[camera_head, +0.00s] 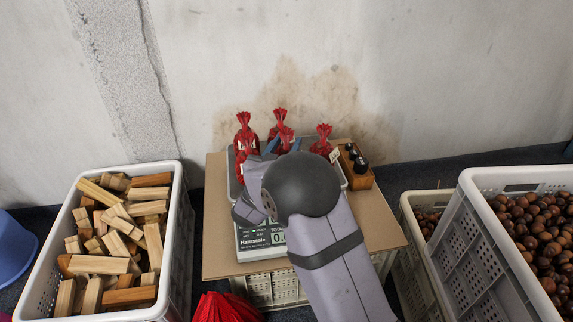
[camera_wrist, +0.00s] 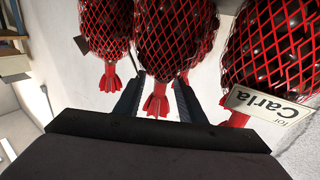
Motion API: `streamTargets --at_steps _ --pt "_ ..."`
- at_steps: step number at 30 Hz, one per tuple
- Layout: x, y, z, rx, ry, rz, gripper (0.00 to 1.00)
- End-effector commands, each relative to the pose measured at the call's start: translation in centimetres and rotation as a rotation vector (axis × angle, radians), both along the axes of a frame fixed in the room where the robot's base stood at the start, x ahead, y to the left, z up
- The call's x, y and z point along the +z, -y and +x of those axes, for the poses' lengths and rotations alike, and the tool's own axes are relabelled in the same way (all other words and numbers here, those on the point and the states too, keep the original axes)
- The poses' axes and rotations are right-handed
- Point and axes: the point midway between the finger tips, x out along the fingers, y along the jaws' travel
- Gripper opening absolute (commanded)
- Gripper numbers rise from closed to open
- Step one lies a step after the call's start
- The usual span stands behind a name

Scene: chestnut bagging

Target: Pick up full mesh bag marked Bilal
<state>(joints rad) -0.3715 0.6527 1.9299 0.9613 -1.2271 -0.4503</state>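Several full red mesh bags with tied, tufted necks stand on the scale; one is at the left (camera_head: 243,138), one at the back (camera_head: 279,117) and one at the right (camera_head: 323,132). In the wrist view, upside down, the middle bag (camera_wrist: 168,40) has its neck between the fingers of my gripper (camera_wrist: 158,105). The fingers are apart, one on each side; I cannot tell whether they touch it. The right bag (camera_wrist: 268,50) there carries a tag (camera_wrist: 265,112) reading "for Carla". The left bag (camera_wrist: 105,30) has a dark tag. No tag reading Bilal is legible.
The scale (camera_head: 255,240) stands on a cardboard sheet (camera_head: 218,210). A small wooden box with black-topped items (camera_head: 357,178) is beside it. A crate of wood blocks (camera_head: 178,235) stands left, and chestnut crates (camera_head: 480,235) stand right. A wall is close behind the bags.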

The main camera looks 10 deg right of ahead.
Motion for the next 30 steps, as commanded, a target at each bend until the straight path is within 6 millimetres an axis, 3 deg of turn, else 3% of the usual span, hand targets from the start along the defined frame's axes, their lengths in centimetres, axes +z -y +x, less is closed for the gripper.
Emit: streamTargets --at_steps 2,6,20,30 --pt "0.0 0.0 0.0 0.000 0.000 0.000 0.31" --pt "0.0 0.0 0.0 0.000 0.000 0.000 0.00" --pt "0.8 -0.1 0.0 0.001 0.003 0.001 0.00" --pt "6.1 0.0 0.0 0.000 0.005 0.002 0.00"
